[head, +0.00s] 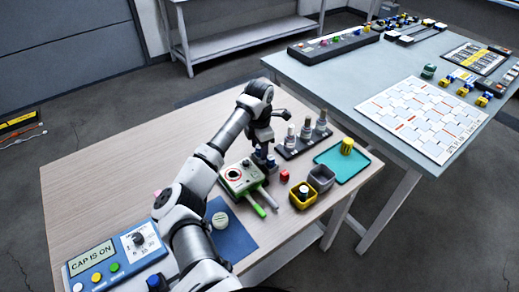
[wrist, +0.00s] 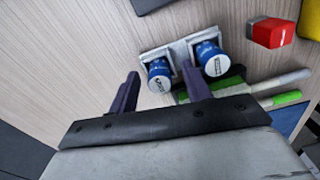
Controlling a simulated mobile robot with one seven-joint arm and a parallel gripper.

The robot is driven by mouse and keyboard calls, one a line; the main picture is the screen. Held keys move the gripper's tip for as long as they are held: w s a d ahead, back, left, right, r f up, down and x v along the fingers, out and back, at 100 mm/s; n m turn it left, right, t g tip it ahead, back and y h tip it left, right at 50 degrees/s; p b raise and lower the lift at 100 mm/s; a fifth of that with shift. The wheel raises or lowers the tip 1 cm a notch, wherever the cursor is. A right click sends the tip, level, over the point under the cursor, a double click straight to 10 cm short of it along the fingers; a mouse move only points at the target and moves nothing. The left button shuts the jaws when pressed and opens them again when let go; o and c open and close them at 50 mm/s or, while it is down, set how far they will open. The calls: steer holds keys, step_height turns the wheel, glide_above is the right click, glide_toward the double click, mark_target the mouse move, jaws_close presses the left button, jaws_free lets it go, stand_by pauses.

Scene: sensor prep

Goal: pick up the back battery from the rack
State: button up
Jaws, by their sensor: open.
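A small pale rack (wrist: 183,50) holds two blue batteries with white tops. The back battery (wrist: 159,76) is the left one in the wrist view, and the other battery (wrist: 211,60) stands to its right. In the head view one blue battery (head: 270,162) shows below my gripper (head: 262,151), which partly hides the rack. In the wrist view my gripper (wrist: 160,72) is open and empty. Its two dark fingers appear on either side of the back battery. I cannot tell how far above it the tips are.
A green-white device (head: 240,176) with green-handled probes (head: 256,207) lies close in front of the rack. A red cube (head: 284,176), a yellow bin (head: 302,203), a grey bin (head: 321,178) and a dark holder with bottles (head: 305,141) stand to the right.

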jaws_close()
stand_by(0.3)
